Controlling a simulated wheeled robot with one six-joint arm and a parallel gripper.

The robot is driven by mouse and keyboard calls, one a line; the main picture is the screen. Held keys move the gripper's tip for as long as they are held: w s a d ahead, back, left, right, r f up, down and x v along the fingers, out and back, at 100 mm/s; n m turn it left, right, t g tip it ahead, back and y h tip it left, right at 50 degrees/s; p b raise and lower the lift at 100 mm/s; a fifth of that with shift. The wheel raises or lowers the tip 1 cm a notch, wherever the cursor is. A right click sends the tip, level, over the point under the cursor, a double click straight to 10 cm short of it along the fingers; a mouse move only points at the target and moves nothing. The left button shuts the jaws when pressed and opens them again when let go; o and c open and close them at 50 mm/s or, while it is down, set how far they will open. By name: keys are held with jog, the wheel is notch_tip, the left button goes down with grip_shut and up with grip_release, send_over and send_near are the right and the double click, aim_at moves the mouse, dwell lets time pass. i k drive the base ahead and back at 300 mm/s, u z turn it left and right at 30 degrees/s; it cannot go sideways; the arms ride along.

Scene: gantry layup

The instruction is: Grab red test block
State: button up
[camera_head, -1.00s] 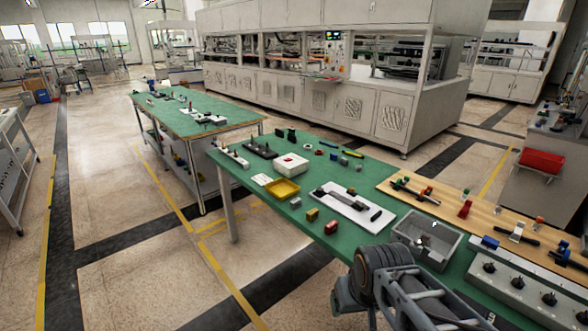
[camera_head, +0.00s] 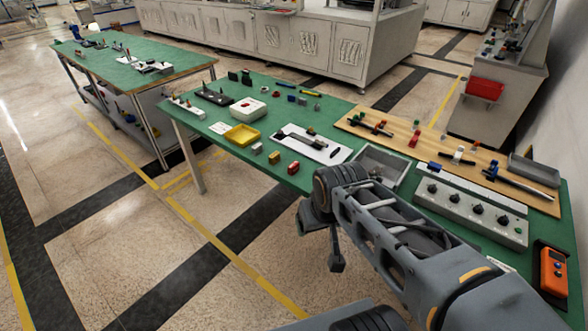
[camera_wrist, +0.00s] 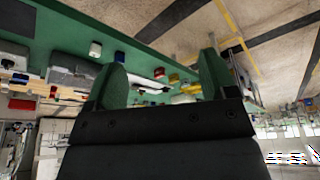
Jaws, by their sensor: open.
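The red test block (camera_head: 293,167) is a small red block on the green table, near its front edge, in the head view. A yellow-brown block (camera_head: 274,157) and a pale grey block (camera_head: 257,148) lie just left of it. In the wrist view the scene is upside down, and a small red block (camera_wrist: 160,72) shows between the fingers, some way beyond them. My gripper (camera_wrist: 161,60) is open, its two green-faced fingers apart with nothing held between them. In the head view my arm covers part of the table's front right.
Behind the red block are a white board with dark tools (camera_head: 320,154), a yellow tray (camera_head: 243,136) and a white box (camera_head: 248,108). A grey bin (camera_head: 379,168) and a knob panel (camera_head: 470,207) stand to the right. The floor before the table's left part is clear.

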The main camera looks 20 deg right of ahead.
aim_at(292, 168)
jog(key=z, duration=0.5)
jog(key=i, duration=0.55)
jog(key=u, duration=2.3)
